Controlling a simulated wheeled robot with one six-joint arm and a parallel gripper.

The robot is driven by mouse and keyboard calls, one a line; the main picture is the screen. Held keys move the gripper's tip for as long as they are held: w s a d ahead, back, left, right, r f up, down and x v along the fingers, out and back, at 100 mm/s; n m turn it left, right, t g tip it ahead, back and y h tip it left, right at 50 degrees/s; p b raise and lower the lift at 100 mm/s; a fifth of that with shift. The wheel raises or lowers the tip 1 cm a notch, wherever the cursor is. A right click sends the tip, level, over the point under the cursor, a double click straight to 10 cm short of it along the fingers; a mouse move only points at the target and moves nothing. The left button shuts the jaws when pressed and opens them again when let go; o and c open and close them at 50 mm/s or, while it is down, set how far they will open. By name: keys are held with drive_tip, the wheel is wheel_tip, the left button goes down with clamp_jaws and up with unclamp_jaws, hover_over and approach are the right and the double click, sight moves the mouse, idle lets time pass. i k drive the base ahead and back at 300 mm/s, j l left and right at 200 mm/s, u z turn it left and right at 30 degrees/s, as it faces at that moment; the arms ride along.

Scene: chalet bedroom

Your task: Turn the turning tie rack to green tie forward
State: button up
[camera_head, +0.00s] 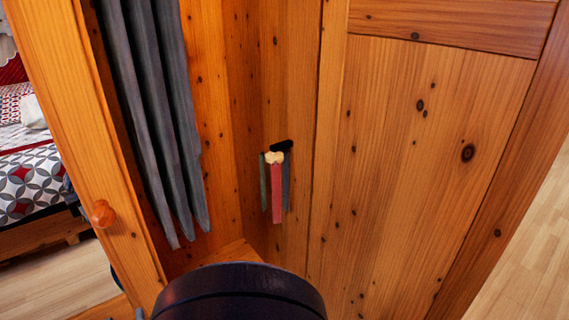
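The tie rack (274,158) is a small pale wooden hub on a short dark mount, fixed to the inner wooden wall of the wardrobe near the picture's middle. Several ties hang from it. A pinkish-red tie (277,194) hangs in front, facing the camera. The green tie (263,182) hangs on the left side, seen narrow. A blue-grey tie (286,183) hangs at the right and slightly behind. My gripper does not show. A dark rounded part of my own body fills the bottom middle, below the rack and nearer the camera.
Grey hanging cloth (160,110) is left of the rack. A wooden panel with a round knob (102,214) stands further left. A broad wooden door panel (410,170) is at the right. A bed (35,180) shows at far left. The space right before the ties looks clear.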

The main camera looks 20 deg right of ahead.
sight(275, 159)
drive_tip(key=i+j+z, duration=0.1)
drive_tip(key=z, duration=1.45)
drive_tip(key=i+j, duration=0.1)
drive_tip(key=j, duration=0.25)
drive_tip(key=i+j+z, duration=0.1)
drive_tip(key=j, duration=0.2)
drive_tip(key=i+j+z, duration=0.1)
drive_tip(key=j, duration=0.25)
